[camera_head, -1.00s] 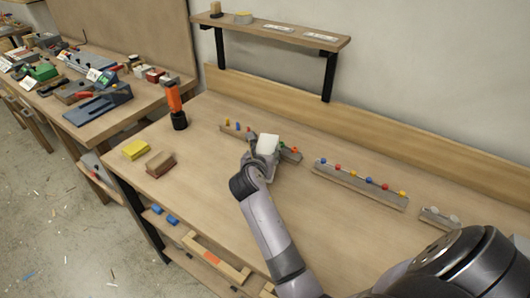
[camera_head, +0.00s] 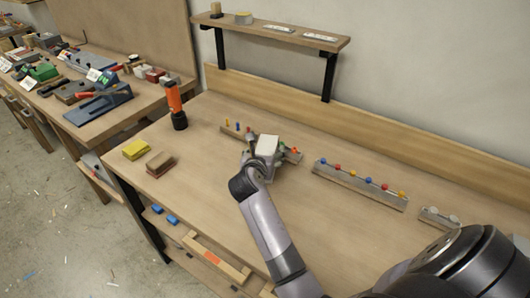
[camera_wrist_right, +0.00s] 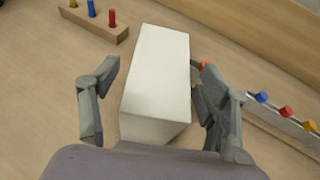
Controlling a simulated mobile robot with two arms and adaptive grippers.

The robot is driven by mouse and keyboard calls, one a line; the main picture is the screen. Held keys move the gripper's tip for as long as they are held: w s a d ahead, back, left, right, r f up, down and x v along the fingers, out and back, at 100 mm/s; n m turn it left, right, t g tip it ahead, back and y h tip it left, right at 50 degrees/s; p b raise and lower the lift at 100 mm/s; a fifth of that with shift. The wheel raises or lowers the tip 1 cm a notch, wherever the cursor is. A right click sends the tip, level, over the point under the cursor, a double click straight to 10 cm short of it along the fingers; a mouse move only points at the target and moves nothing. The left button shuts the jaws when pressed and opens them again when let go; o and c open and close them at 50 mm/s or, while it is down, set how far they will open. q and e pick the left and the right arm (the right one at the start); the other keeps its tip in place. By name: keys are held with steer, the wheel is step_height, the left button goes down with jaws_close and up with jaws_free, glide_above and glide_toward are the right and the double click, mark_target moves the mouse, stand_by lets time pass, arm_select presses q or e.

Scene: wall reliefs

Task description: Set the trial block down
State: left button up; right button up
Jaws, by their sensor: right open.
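The trial block is a plain white rectangular block (camera_head: 267,147) on the workbench, in front of a peg rail (camera_head: 233,134). In the right wrist view the white block (camera_wrist_right: 157,83) stands between the two fingers of my right gripper (camera_wrist_right: 156,98). The fingers are open, with a gap on the left side of the block and a narrower one on the right. In the head view my right gripper (camera_head: 261,160) is at the block's near side and partly hides its lower part. The block's underside is hidden. My left gripper is not in view.
A second peg rail (camera_head: 360,186) with coloured pegs lies to the right. An orange and black flashlight-like tool (camera_head: 176,106) stands at the left, with yellow (camera_head: 136,149) and brown (camera_head: 160,163) blocks nearby. A shelf (camera_head: 275,31) is on the wall. The bench front is clear.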

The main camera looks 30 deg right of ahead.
steer(key=p+v, duration=0.9)
steer(key=v, duration=0.2)
steer(key=shift+s+a, duration=0.25)
